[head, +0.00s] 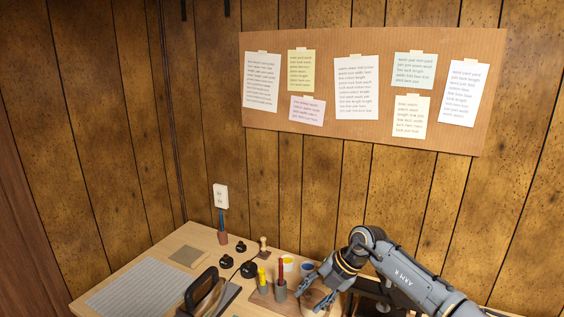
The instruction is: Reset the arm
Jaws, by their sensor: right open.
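My right arm comes in from the lower right in the head view. Its gripper (313,285) is over the right part of the wooden table, near a round tan object that it partly covers. The jaws look open, with nothing seen between them. Whether the fingers touch the round object cannot be told. My left gripper is not in view.
The table (133,271) holds a grey ribbed mat (130,290), several small black pots (226,263), a holder with red and yellow sticks (281,291), and a dark-handled object (203,293). A corkboard (318,137) with notes hangs on the wood-panelled wall behind.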

